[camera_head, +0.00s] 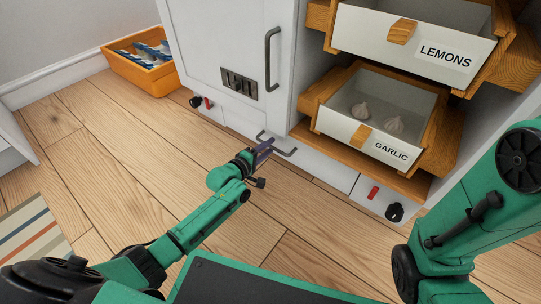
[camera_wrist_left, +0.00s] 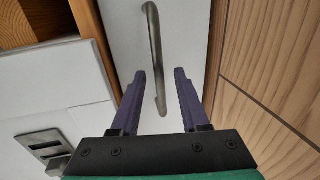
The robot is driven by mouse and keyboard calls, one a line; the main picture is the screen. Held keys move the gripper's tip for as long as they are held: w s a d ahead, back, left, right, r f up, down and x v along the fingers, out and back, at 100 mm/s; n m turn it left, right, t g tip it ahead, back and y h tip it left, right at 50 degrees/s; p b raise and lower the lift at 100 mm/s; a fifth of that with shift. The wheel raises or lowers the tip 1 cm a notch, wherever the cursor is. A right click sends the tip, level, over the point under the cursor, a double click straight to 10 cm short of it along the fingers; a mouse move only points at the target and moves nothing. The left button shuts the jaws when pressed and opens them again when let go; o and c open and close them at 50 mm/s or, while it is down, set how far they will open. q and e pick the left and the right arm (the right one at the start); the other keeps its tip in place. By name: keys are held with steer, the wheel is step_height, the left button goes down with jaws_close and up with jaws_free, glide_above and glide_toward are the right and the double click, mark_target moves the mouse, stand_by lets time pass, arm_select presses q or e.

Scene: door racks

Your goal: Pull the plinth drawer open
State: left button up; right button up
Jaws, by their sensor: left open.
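The plinth drawer (camera_head: 315,165) is a low white front at the foot of the white cabinet, and it looks closed. Its grey bar handle (camera_head: 284,150) runs along the front. In the left wrist view the handle (camera_wrist_left: 155,50) stands upright in the picture against the white drawer front (camera_wrist_left: 190,35). My left gripper (camera_head: 266,147) is at the handle, its purple fingers open. In the left wrist view the fingers (camera_wrist_left: 160,78) lie on either side of the handle's lower part, with gaps visible. Contact cannot be told. My right arm shows at the right, but its gripper is out of view.
Above are a cabinet door with a dark handle (camera_head: 269,58) and pull-out boxes labelled LEMONS (camera_head: 420,40) and GARLIC (camera_head: 345,128). A black knob (camera_head: 394,212) sits low at the right. An orange crate (camera_head: 150,75) stands at the back left. The wooden floor before the drawer is largely clear.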

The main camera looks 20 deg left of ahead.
arm_select(q)
steer(key=shift+x, duration=0.8)
jaws_close()
stand_by(0.8)
